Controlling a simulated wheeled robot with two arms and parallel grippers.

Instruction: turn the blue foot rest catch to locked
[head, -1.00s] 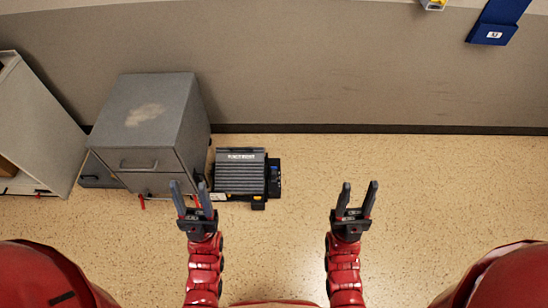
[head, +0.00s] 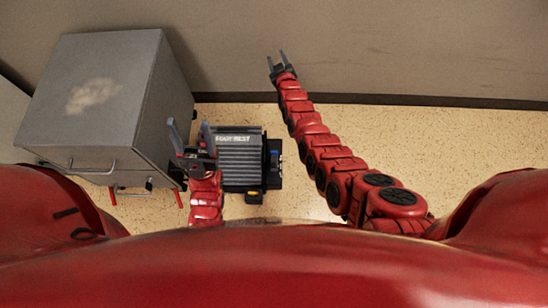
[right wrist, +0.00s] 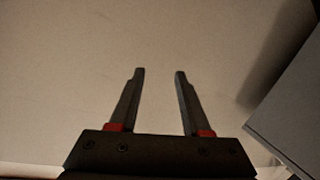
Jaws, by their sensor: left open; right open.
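The foot rest (head: 238,165) is a ridged grey plate on a black frame, on the floor right of the grey cabinet. A small blue part (head: 275,156), which looks like the catch, is on its right side; its setting is too small to read. My left gripper (head: 190,135) is open and empty, in front of the foot rest's left edge and the cabinet as seen from above. My right gripper (head: 277,57) is open and empty, beyond the foot rest near the wall. The right wrist view shows its open fingers (right wrist: 158,85) with nothing between them.
The grey cabinet (head: 110,90) with a drawer handle stands close left of the foot rest, with red pieces (head: 179,197) low at its front. A yellow part (head: 254,196) is at the foot rest's front. The wall (head: 400,50) closes the back. Floor (head: 420,140) at right is clear.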

